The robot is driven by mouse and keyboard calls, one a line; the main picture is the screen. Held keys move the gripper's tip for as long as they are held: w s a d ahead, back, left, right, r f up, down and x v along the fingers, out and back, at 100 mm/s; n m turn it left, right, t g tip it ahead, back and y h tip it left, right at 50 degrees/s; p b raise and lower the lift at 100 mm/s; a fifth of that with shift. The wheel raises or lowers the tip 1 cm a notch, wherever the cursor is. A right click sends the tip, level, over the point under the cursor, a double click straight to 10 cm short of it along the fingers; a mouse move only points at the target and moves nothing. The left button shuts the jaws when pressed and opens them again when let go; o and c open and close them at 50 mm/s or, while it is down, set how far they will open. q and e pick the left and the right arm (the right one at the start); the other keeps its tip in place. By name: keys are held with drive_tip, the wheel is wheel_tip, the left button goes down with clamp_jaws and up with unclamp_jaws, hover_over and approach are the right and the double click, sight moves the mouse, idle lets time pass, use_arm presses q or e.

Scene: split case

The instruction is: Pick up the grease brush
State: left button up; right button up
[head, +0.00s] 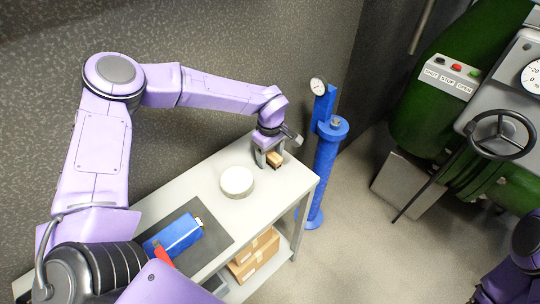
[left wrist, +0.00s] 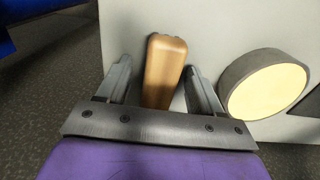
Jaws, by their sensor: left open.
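The grease brush, seen as a tan wooden block-like handle (left wrist: 165,70), is on the light grey table top near its far right end. It also shows in the head view as a small brown piece (head: 275,160). My left gripper (head: 267,161) points down over it. In the left wrist view the two fingers of the left gripper (left wrist: 158,75) stand apart on either side of the handle, with visible gaps. The handle's lower end is hidden behind the gripper's palm. Bristles are not visible. My right gripper is not in view.
A round tin with a cream top (head: 237,181) stands close by on the table (head: 208,205). A dark mat (head: 215,238) with a blue object (head: 173,236) lies nearer. A blue pump column (head: 325,170) stands beyond the table's right end. Cardboard boxes (head: 255,257) sit on the lower shelf.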

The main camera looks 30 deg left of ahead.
sight(271, 152)
use_arm(q)
drive_tip(key=c, duration=1.1)
drive_tip(key=shift+o, duration=0.2)
drive_tip(key=shift+r, duration=0.1)
drive_tip(key=shift+r, duration=0.2)
wheel_tip(271, 152, up, 3)
drive_tip(key=shift+f+b, duration=0.2)
drive_tip(key=shift+b, duration=0.5)
drive_tip(key=s+d+r+b, duration=0.1)
drive_tip(key=s+d+r, duration=0.3)
drive_tip(key=s+r, duration=0.6)
drive_tip(key=s, duration=0.3)
drive_tip(key=shift+s+b, duration=0.3)
drive_tip(key=shift+b, duration=0.1)
